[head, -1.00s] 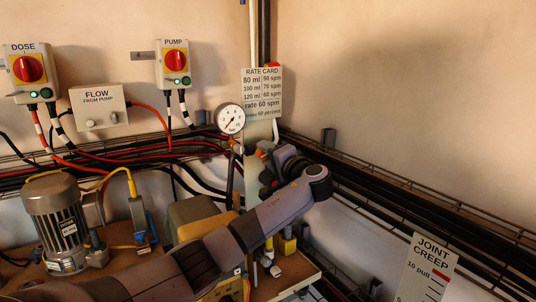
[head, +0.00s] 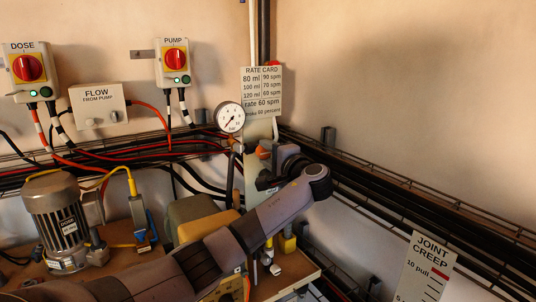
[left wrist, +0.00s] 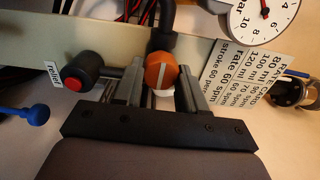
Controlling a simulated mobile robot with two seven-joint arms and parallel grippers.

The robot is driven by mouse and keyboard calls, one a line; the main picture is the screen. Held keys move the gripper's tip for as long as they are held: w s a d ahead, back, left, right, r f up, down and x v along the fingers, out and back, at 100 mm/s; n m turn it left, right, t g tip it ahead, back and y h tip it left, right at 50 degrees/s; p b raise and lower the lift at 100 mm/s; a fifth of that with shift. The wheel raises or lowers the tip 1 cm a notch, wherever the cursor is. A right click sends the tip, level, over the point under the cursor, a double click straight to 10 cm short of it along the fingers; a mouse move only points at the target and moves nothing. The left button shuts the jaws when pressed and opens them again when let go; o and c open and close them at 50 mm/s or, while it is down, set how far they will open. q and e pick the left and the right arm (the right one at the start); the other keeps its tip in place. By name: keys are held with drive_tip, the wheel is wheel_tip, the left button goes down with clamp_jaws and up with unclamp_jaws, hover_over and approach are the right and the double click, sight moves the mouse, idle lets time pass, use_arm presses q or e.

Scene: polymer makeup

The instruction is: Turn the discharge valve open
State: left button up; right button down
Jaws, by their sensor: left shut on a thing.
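The discharge valve is an orange knob with a white line across it (left wrist: 161,72), on a dark pipe fitting. In the left wrist view it sits between the fingers of my left gripper (left wrist: 158,88). The gripper is shut on it. The white line runs nearly along the fingers, slightly tilted. In the head view, the orange knob (head: 263,153) shows partly beside my left gripper (head: 266,166), below the rate card. The valve's own label is not visible. My right gripper is not in view.
A relief knob with a red end (left wrist: 72,85) lies close to the left finger. A pressure gauge (head: 230,117) and the rate card (head: 261,92) are just above. A motor (head: 57,222) stands at left; DOSE (head: 28,68) and PUMP (head: 174,62) switches are on the wall.

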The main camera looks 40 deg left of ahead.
use_arm(q)
drive_tip(key=shift+f, duration=0.1)
drive_tip(key=o, duration=1)
drive_tip(key=shift+o, duration=0.2)
drive_tip(key=shift+d, duration=0.15)
drive_tip(key=b+v, duration=0.1)
drive_tip(key=v, duration=0.6)
drive_tip(key=shift+b, duration=0.3)
